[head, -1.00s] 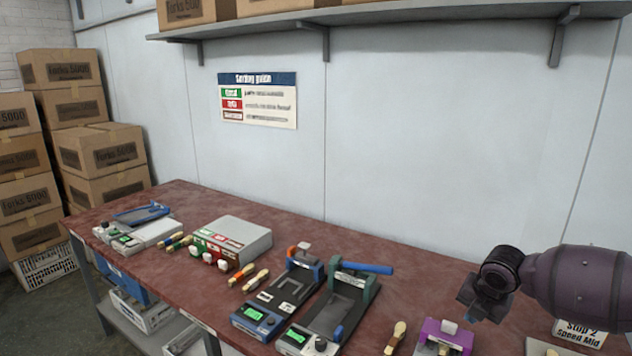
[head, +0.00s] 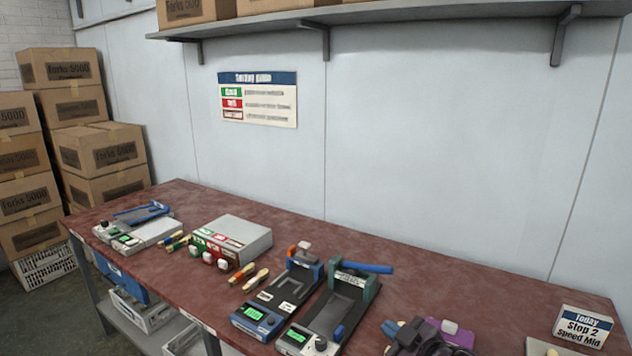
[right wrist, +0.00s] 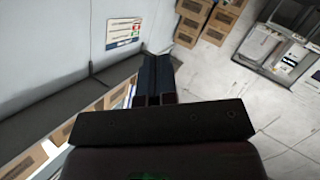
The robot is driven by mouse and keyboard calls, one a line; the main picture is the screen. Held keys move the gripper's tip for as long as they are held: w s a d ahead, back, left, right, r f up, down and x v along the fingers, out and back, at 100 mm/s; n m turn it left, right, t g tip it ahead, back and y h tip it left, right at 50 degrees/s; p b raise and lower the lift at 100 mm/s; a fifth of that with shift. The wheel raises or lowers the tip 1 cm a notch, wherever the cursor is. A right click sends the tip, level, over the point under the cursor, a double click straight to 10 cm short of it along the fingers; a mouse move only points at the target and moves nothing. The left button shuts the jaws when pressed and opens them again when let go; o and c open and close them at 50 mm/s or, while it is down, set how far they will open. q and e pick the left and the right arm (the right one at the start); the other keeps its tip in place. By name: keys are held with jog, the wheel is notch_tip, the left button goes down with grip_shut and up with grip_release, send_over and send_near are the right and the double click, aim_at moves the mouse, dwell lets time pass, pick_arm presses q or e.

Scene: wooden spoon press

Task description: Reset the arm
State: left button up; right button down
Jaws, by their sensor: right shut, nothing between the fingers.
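My right gripper (head: 394,329) is low at the front edge of the bench in the head view, in front of the purple device (head: 452,332), and partly cut off by the frame. Its two dark fingers (right wrist: 155,78) are together with nothing between them in the right wrist view. I cannot tell whether it touches the device. My left arm and gripper are not in view. The press with the blue handle (head: 366,268) and the blue-and-black device (head: 265,310) stand to the left of my right gripper.
Wooden-handled pieces (head: 254,280) lie left of the devices. A grey box with coloured labels (head: 240,238) and another blue-handled device (head: 140,228) stand farther left. A "Stop 2 Speed Mid" sign (head: 582,327) stands at right. A shelf (head: 420,14) hangs above. The back of the bench (head: 430,272) is clear.

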jog(key=s+d+f+m+h, duration=0.3)
jog(key=s+d+f+m, duration=0.2)
jog(key=s+f, duration=0.4)
jog(key=s+d+f+m+g+h, duration=0.1)
jog(key=s+d+f+m+h, duration=0.3)
jog(key=s, duration=1.3)
jog(key=d+f+m, duration=0.1)
jog(key=d+f, duration=0.2)
jog(key=f, duration=0.2)
jog(key=shift+d+f+g+h, duration=0.3)
jog(key=shift+f, duration=0.1)
